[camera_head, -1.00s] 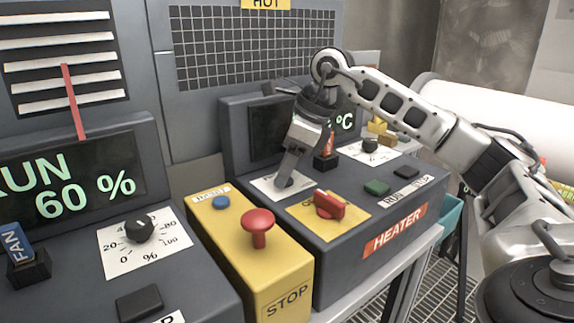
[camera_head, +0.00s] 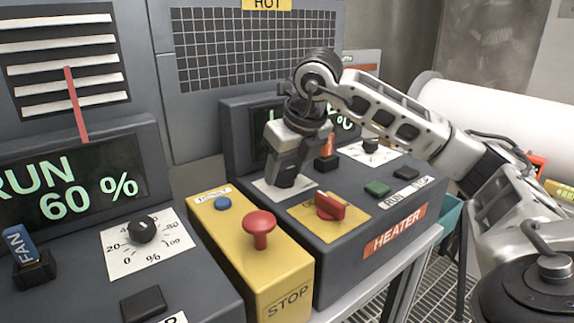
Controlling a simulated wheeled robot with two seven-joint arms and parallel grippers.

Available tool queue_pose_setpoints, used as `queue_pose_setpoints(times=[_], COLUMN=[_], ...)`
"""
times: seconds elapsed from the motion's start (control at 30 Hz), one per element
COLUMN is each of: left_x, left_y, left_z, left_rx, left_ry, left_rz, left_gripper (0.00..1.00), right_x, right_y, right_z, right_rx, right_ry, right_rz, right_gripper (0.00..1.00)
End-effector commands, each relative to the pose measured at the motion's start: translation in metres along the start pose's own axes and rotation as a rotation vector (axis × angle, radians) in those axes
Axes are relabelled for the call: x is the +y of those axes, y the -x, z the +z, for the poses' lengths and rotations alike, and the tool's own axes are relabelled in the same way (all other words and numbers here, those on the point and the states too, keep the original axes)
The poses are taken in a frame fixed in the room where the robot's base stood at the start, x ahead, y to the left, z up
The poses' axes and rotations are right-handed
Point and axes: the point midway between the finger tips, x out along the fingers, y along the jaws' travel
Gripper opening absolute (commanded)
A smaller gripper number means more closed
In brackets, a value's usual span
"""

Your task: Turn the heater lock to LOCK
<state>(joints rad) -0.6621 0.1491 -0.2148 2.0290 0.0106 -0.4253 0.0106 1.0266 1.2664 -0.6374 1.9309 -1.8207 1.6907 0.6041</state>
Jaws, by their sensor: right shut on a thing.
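My right gripper (camera_head: 286,181) points down onto a white plate (camera_head: 262,189) at the left of the dark heater box (camera_head: 345,250). It is shut on a small control there, taken to be the heater lock. The gripper body hides that control and most of the plate, so its setting and marks cannot be read. My left gripper is not in view.
A red handle (camera_head: 331,207) on a yellow plate stands close to the right gripper. A yellow box in front has a red mushroom button (camera_head: 259,229) and a blue button (camera_head: 223,204). Behind are a green button (camera_head: 377,188), a black knob (camera_head: 371,146) and a display.

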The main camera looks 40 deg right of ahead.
Motion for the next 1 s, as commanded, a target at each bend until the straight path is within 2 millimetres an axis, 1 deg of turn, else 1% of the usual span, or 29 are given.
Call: queue_pose_setpoints(times=[0.2,0.6,0.63,0.67,0.7,1.0], left_x=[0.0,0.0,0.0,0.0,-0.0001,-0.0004], left_y=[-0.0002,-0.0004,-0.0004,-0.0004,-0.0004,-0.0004], left_z=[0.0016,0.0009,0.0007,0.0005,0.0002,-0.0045], left_rx=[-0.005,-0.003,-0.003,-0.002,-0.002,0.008], left_ry=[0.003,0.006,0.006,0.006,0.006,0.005], left_rz=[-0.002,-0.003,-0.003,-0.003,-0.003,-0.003], left_gripper=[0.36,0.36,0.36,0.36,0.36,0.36], right_x=[0.0,-0.0003,-0.0003,-0.0003,-0.0003,0.0001], right_y=[0.001,0.0007,0.0007,0.0007,0.0007,0.0013], right_z=[0.0006,0.0006,0.0006,0.0006,0.0006,0.0004], right_rx=[-0.002,-0.002,-0.002,-0.002,-0.002,-0.001], right_ry=[-0.037,-0.044,-0.044,-0.044,-0.043,-0.041], right_rz=[-0.014,-0.017,-0.017,-0.017,-0.017,-0.016], right_gripper=[0.28,0.28,0.54,0.62,0.73,0.73])
